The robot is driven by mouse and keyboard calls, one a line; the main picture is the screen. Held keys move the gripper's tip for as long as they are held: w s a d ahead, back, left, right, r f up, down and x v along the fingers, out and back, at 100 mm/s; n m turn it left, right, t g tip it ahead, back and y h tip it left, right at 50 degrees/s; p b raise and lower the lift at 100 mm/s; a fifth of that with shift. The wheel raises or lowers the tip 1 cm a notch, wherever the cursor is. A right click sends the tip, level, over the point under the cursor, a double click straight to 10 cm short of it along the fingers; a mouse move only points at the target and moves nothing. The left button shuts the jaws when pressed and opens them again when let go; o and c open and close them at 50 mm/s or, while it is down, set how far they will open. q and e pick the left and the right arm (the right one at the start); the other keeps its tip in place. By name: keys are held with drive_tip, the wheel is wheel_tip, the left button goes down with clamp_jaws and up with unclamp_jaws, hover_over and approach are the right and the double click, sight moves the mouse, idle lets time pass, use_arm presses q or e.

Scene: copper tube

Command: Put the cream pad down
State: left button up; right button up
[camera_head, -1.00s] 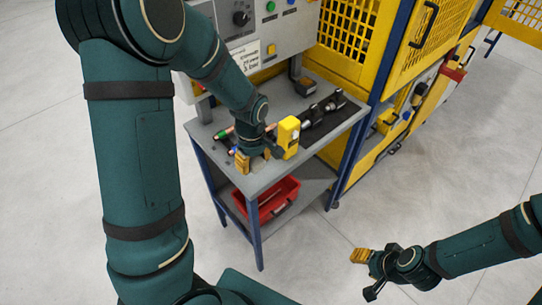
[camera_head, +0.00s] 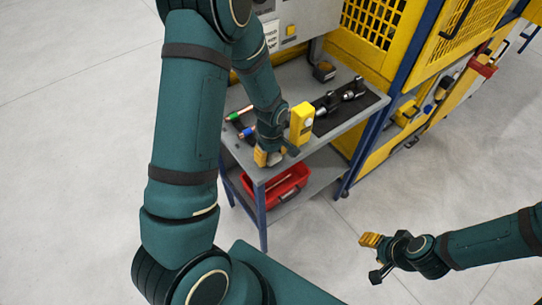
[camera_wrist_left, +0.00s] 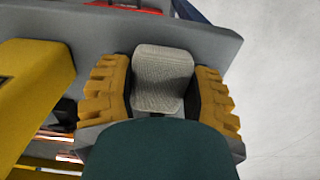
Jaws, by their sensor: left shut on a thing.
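The cream pad (camera_wrist_left: 162,72) is a pale, textured rounded block between the yellow ribbed fingers of my left gripper (camera_wrist_left: 162,88) in the left wrist view. My left gripper is shut on it. In the head view my left gripper (camera_head: 268,157) is at the front corner of the grey worktable (camera_head: 262,176), beside a yellow box (camera_head: 302,122). The pad is mostly hidden there, and I cannot tell whether it touches the tabletop. My right gripper (camera_head: 374,250) is away from the table, above the floor at the lower right; its opening is unclear.
Copper tubes with green and blue ends (camera_head: 238,114) lie behind my left gripper. A black mat (camera_head: 336,112) with dark metal tools lies along the table's right side. A red bin (camera_head: 284,187) stands on the lower shelf. A yellow machine (camera_head: 378,60) is behind. The floor in front is clear.

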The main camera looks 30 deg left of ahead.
use_arm(q)
drive_tip(key=shift+w+f, duration=0.1)
drive_tip(key=shift+f, duration=0.5)
drive_tip(key=o, duration=1)
drive_tip(key=shift+f, duration=0.1)
